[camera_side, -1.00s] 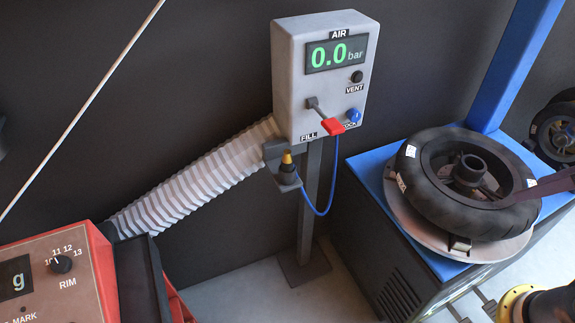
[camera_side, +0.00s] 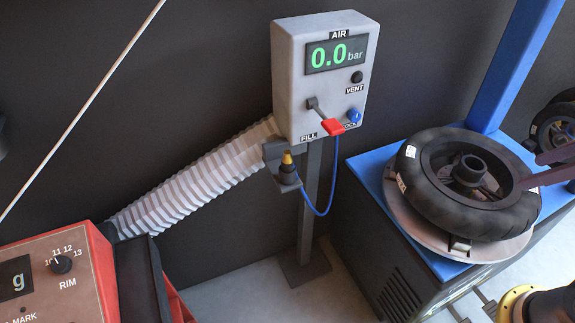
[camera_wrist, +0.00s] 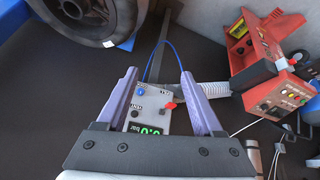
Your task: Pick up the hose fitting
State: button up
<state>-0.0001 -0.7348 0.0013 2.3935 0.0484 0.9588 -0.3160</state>
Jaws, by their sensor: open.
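The hose fitting (camera_side: 286,169), a dark piece with a yellow-and-black top, stands upright in a small grey bracket (camera_side: 272,153) below the air box. A blue hose (camera_side: 326,195) loops from it up to the box. My gripper (camera_side: 528,171) shows at the right edge of the side view as two dark purple fingers, in front of the tyre and well right of the fitting. In the wrist view my gripper (camera_wrist: 158,74) has its fingers wide apart, with nothing held. The air box appears upside down beyond them. I cannot make out the fitting clearly there.
The grey air box (camera_side: 318,100) has a red lever and reads 0.0 bar. A tyre (camera_side: 450,195) lies on a blue-topped machine (camera_side: 450,262) at right. A red balancer (camera_side: 55,275) is at lower left. A ribbed white duct (camera_side: 190,182) runs behind the fitting.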

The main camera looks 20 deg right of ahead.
jog(key=w+a+r+n+y, duration=0.1)
jog(key=w+a+r+n, duration=0.25)
jog(key=w+r, duration=0.35)
jog(key=w+a+r+n+g+y, duration=0.1)
jog(key=w+a+n, duration=0.15)
jog(key=w, duration=0.45)
jog(key=w+a+r+n+y, duration=0.1)
jog(key=w+a+r+n, duration=0.15)
jog(key=w, duration=0.35)
jog(key=n+g+y, duration=0.1)
jog(key=n+g, duration=0.2)
jog(key=n, duration=0.1)
send_over(290, 152)
jog(key=s+d, duration=0.1)
jog(key=d, duration=0.6)
notch_tip(290, 152, down, 12)
jog(key=shift+g, duration=0.7)
jog(key=shift+x, duration=9.95)
jog(key=shift+w+d, duration=0.1)
jog(key=shift+d, duration=0.1)
grip_shut()
